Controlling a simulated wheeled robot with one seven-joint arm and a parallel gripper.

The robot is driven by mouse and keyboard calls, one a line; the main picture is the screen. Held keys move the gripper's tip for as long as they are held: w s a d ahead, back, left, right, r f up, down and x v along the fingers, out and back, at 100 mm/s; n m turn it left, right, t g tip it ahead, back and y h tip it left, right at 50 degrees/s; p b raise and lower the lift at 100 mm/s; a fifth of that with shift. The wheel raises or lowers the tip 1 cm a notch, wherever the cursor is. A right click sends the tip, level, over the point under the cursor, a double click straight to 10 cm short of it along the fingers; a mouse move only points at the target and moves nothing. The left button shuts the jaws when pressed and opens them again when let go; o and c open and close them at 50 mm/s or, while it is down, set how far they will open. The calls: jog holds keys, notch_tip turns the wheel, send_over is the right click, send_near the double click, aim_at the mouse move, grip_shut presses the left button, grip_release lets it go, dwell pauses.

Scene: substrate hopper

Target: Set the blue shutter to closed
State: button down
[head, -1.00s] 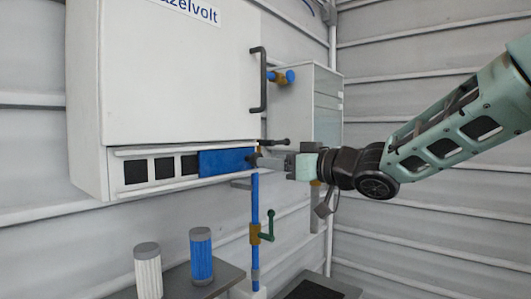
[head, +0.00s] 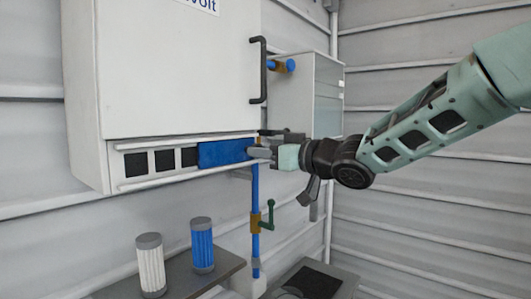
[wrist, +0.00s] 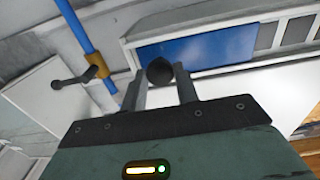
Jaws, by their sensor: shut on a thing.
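The blue shutter (head: 225,152) is a flat panel in the slotted rail along the bottom of the white cabinet. It covers the right part of the rail, and three dark openings show uncovered to its left. The shutter also shows in the wrist view (wrist: 200,48), with a black round knob (wrist: 159,71) at its near edge. My gripper (head: 257,152) is at the shutter's right end. In the wrist view its fingers (wrist: 160,80) stand on either side of the knob and are shut on it. The contact faces are partly hidden.
The white cabinet (head: 165,75) has a black bar handle (head: 263,70). A blue pipe (head: 255,195) with a green valve handle (head: 268,218) runs below my gripper. A white filter (head: 151,267) and a blue filter (head: 202,245) stand on a shelf lower left.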

jog(key=b, duration=0.9)
send_near(210, 161)
jog(key=a, duration=0.5)
jog(key=shift+s+a+r, duration=0.4)
jog(key=shift+a+r, duration=0.2)
jog(key=shift+r, duration=0.05)
jog(key=c, duration=1.1)
grip_release()
jog(key=shift+s+a, duration=0.1)
jog(key=shift+o, duration=0.2)
